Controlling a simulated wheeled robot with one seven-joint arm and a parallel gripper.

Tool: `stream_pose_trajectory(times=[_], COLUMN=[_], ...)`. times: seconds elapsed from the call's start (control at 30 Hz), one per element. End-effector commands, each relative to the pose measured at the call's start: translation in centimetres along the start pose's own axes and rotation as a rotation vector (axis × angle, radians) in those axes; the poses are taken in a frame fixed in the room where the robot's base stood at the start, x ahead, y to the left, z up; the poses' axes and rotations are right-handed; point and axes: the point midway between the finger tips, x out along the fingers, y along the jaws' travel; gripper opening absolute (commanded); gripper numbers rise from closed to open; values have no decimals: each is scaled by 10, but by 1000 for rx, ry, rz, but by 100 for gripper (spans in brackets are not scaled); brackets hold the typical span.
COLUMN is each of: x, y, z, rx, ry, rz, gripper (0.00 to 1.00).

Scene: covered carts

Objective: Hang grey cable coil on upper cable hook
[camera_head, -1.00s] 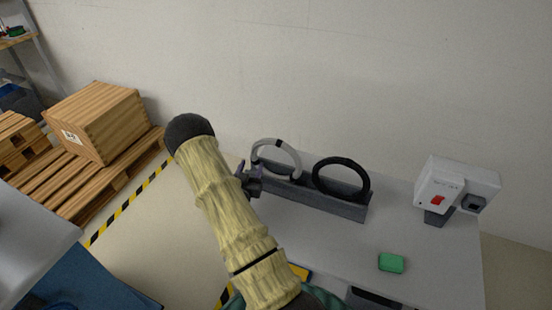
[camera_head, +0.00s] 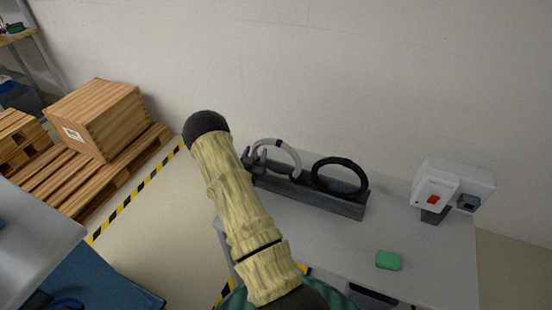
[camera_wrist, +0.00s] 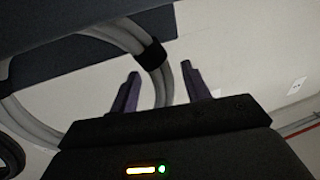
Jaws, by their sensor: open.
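The grey cable coil (camera_head: 290,152) stands upright in a dark rack (camera_head: 325,202) on the grey table, with a black band near its top. In the wrist view the grey coil (camera_wrist: 183,82) passes between the two purple-grey fingers of my gripper (camera_wrist: 160,92), which are apart, with a black wrap above them. In the head view my gripper (camera_head: 254,158) is at the coil's left side, partly hidden by my arm. Whether the fingers touch the coil I cannot tell. I make out no cable hook.
A black coil (camera_head: 340,176) stands in the same rack to the right. A white device with a red switch (camera_head: 433,199) and a green block (camera_head: 388,260) are on the table (camera_head: 330,240). A wooden crate (camera_head: 100,118) sits on a pallet at left. The wall is close behind.

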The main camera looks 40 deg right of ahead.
Motion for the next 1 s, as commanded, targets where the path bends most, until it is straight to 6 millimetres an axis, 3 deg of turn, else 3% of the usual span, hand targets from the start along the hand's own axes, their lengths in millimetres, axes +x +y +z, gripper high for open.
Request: stream_pose_trajectory(times=[0.47,0.73,1.0], x=[0,0,0], y=[0,0,0], z=[1,1,0], rx=[0,0,0], ry=[-1,-1,1], rz=[0,0,0], gripper=[47,0,0])
